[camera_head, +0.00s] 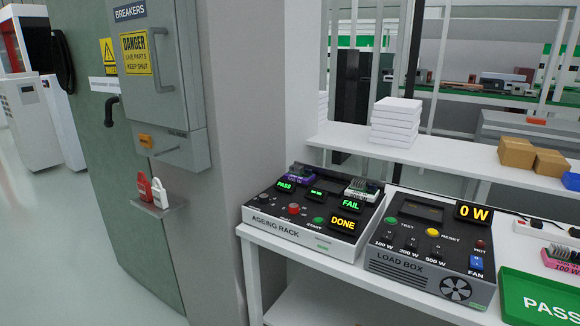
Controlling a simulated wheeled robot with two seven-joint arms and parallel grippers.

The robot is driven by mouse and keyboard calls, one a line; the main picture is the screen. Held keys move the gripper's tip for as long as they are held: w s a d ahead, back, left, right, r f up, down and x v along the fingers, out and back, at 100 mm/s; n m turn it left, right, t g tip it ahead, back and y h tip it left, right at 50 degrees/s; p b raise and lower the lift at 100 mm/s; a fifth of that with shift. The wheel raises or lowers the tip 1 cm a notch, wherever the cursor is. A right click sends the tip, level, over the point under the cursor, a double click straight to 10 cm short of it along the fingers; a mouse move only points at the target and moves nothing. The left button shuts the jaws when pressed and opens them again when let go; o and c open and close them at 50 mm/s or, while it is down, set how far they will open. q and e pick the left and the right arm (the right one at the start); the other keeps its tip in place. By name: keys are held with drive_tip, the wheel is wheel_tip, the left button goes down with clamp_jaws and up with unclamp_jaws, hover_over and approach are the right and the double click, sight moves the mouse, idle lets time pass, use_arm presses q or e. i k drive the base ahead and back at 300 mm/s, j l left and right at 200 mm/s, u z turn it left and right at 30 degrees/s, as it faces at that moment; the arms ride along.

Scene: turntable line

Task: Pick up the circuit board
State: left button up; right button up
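Several small board-like units are in view. One with a purple edge (299,175) sits at the back left of the ageing rack (290,236), behind a lit PASS sign. A second, grey and green unit (363,188) sits at the rack's back right, behind a lit FAIL sign. A third, with a pink base (562,262), lies at the right picture edge and is partly cut off. I cannot tell which of these is the circuit board meant. Neither of my grippers is in view.
The load box (400,266) stands right of the rack and reads 0 W. A green PASS tray (540,285) is at the lower right. A shelf above holds white boxes (396,120) and brown boxes (517,152). A grey breaker cabinet (165,75) and wall stand left.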

sight(296, 173)
drive_tip(key=i+j+z, duration=0.1)
drive_tip(key=i+j, duration=0.5)
drive_tip(key=j, duration=0.2)
drive_tip(key=i+j+z, duration=0.15)
drive_tip(key=i+j, duration=0.45)
drive_tip(key=j, duration=0.25)
drive_tip(key=l+z, duration=0.05)
